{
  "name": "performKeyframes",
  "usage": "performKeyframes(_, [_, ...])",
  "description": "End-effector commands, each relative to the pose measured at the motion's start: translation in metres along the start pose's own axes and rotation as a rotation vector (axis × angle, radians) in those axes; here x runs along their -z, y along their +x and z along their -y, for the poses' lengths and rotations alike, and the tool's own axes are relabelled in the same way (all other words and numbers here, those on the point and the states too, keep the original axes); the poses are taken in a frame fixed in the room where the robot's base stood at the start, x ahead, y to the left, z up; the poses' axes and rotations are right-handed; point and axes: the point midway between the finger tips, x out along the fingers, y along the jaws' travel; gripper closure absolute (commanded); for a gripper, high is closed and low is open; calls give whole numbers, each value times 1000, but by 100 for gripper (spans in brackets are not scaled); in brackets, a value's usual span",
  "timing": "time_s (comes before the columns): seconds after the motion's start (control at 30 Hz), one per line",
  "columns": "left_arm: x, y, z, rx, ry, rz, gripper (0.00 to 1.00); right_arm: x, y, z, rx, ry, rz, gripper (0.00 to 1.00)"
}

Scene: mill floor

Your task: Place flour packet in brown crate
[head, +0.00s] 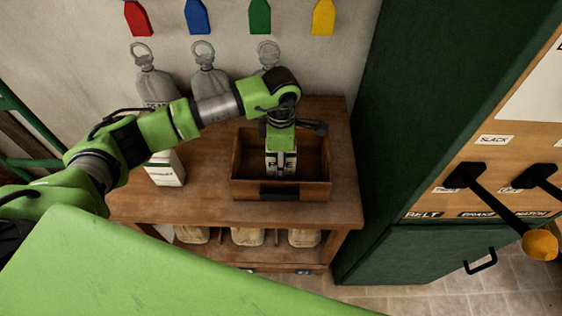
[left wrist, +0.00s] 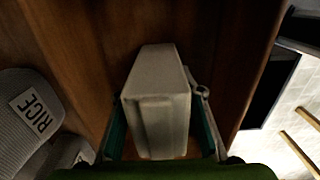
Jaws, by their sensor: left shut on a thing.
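The brown crate (head: 315,190) is an open wooden box on the wooden table, with a dark plate on its front. My left gripper (head: 280,164) points down inside it, shut on a pale packet, taken as the flour packet (head: 272,168). Its dark lettering is partly covered by the gripper. In the left wrist view the packet (left wrist: 160,100) is between the green fingers of my left gripper (left wrist: 162,140), with brown wood around it. I cannot tell whether its base touches the crate floor. My right gripper is not in view.
Another white packet (head: 166,169) stands on the table (head: 200,207) left of the crate. A green cabinet (head: 372,150) with levers borders the table on the right.

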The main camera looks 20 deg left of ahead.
Motion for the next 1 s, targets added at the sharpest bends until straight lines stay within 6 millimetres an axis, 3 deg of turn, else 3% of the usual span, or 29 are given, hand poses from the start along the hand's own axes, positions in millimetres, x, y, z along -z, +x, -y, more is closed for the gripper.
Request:
performKeyframes(0.17, [0, 4, 0, -1, 0, 1, 98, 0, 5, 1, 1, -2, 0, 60])
performKeyframes(0.2, [0, 4, 0, 0, 0, -1, 59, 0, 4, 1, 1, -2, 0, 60])
performKeyframes(0.27, [0, 3, 0, 0, 0, -1, 48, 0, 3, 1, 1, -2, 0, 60])
performKeyframes(0.73, [0, -6, -1, -2, 0, 0, 48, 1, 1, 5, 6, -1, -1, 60])
performKeyframes(1.0, [0, -61, -2, -6, 1, 1, 48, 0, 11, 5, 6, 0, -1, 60])
